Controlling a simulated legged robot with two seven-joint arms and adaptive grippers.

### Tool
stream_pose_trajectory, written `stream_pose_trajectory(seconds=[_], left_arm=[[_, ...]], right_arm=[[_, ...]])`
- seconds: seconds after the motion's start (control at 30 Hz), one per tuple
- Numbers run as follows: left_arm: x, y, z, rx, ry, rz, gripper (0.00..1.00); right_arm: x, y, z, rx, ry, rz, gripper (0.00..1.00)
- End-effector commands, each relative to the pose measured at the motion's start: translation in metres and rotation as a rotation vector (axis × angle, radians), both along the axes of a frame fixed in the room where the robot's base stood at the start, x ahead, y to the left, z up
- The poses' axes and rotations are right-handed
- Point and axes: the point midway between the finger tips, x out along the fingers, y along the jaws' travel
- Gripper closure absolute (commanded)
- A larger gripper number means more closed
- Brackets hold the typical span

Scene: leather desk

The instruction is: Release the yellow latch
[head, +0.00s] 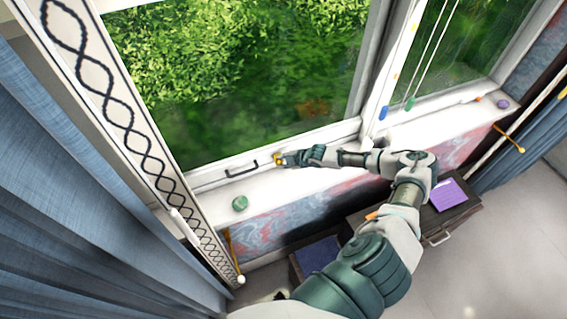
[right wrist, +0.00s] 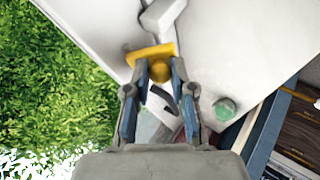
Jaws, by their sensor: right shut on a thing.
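The yellow latch (head: 279,160) sits on the bottom rail of the window frame, right of a black handle (head: 241,167). In the right wrist view the latch (right wrist: 150,53) shows as a flat yellow plate with a rounded yellow knob between my fingertips. My right gripper (head: 284,159) reaches in from the right, shut on the latch's knob. It also shows in the right wrist view (right wrist: 160,72), with one finger on each side of the knob. The fingers hide part of the latch. My left gripper is not in view.
A green round object (head: 239,203) stands on the white sill (head: 270,188), left of my right gripper. Blue curtains (head: 60,200) hang at the left. A drawer unit with a purple item (head: 447,194) stands below the sill at the right.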

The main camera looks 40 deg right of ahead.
Motion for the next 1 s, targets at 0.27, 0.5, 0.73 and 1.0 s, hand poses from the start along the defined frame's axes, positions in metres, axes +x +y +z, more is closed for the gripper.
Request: stream_pose_trajectory(seconds=[0.27,0.5,0.73,1.0], left_arm=[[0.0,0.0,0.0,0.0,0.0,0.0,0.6],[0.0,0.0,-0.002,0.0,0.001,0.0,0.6],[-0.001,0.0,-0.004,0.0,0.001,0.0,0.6],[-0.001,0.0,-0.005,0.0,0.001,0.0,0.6]], right_arm=[[0.008,-0.002,0.014,0.063,0.185,-0.002,1.0],[0.014,-0.003,0.021,0.126,0.37,-0.002,1.0],[0.018,-0.003,0.026,0.168,0.496,-0.002,1.0],[0.021,-0.004,0.029,0.191,0.574,-0.001,1.0]])
